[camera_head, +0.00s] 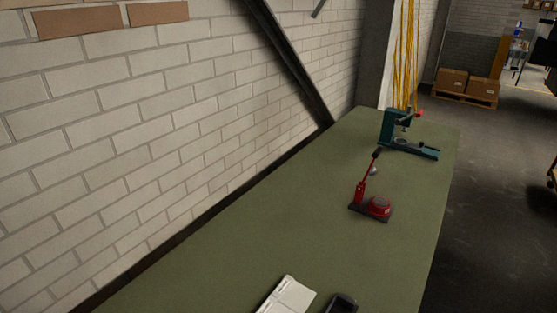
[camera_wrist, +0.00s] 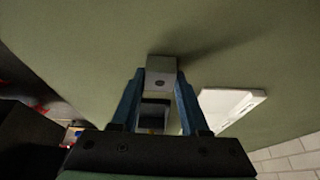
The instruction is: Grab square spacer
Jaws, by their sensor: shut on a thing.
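The square spacer (camera_wrist: 162,64) is a small grey block with a dark round hole in its near face, seen at the top centre of the wrist view. My gripper (camera_wrist: 161,80) has its two blue fingers on either side of the spacer and is shut on it. A dark shadow falls on the green table beside the spacer. I cannot tell whether the spacer touches the table. Neither the spacer nor my gripper shows in the head view.
The green table (camera_head: 270,225) runs along a white brick wall. A white open booklet (camera_head: 288,297) and a dark tray-like object (camera_head: 341,303) lie at its near end. A red hand press (camera_head: 377,207) and a teal press (camera_head: 405,142) stand farther back. The middle is clear.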

